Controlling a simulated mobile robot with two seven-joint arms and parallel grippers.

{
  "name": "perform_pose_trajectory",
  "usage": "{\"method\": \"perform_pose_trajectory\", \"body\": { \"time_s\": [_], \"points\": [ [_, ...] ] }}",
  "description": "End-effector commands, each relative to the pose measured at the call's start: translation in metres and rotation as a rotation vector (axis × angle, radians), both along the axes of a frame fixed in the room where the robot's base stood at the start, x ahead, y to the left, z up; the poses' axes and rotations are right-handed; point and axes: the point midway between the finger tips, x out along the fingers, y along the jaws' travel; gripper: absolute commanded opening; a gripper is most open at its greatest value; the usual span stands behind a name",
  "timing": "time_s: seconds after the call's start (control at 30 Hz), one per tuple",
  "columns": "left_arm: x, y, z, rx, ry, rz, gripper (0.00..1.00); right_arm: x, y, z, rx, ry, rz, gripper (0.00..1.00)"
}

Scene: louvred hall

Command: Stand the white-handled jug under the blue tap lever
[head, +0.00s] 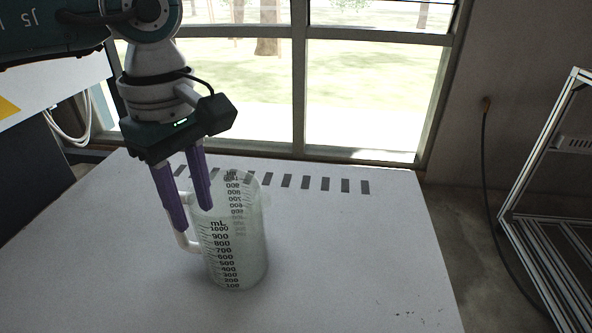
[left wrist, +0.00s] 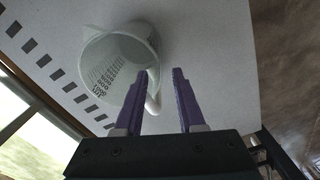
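The clear measuring jug (head: 240,255) stands upright on the white table, with black mL markings on its side. Its white handle (head: 184,243) is on the left side in the head view, partly hidden by my purple fingers. My left gripper (head: 190,220) is above and at the handle, pointing down, with its fingers apart. In the left wrist view the jug (left wrist: 108,62) is seen from above, and the handle (left wrist: 154,103) shows between the open fingers (left wrist: 160,76), closer to the left one. The jug's inside looks empty. No blue tap lever is in view. My right gripper is not in view.
The white table (head: 350,260) is clear to the right of the jug. A row of dark stripes (head: 305,183) marks its far side. Windows stand behind it. A metal frame (head: 520,200) and a hanging dark cable (head: 484,150) are at the right.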

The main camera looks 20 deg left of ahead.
Motion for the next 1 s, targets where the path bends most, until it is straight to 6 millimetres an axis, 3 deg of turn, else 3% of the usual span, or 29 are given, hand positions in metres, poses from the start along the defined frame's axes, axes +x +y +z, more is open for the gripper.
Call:
{"method": "perform_pose_trajectory", "body": {
  "time_s": [0.17,0.43,0.8,1.0],
  "points": [
    [0.001,0.001,-0.024,-0.002,0.002,-0.001,0.39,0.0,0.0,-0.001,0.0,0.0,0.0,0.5],
    [0.002,0.001,-0.027,-0.001,0.0,-0.002,0.39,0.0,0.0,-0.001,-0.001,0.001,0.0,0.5],
    [0.002,0.001,-0.027,-0.002,0.0,-0.002,0.0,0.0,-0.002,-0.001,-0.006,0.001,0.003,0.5],
    [0.002,0.001,-0.027,-0.002,0.0,-0.001,0.0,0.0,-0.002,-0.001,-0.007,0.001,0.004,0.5]
  ]
}}
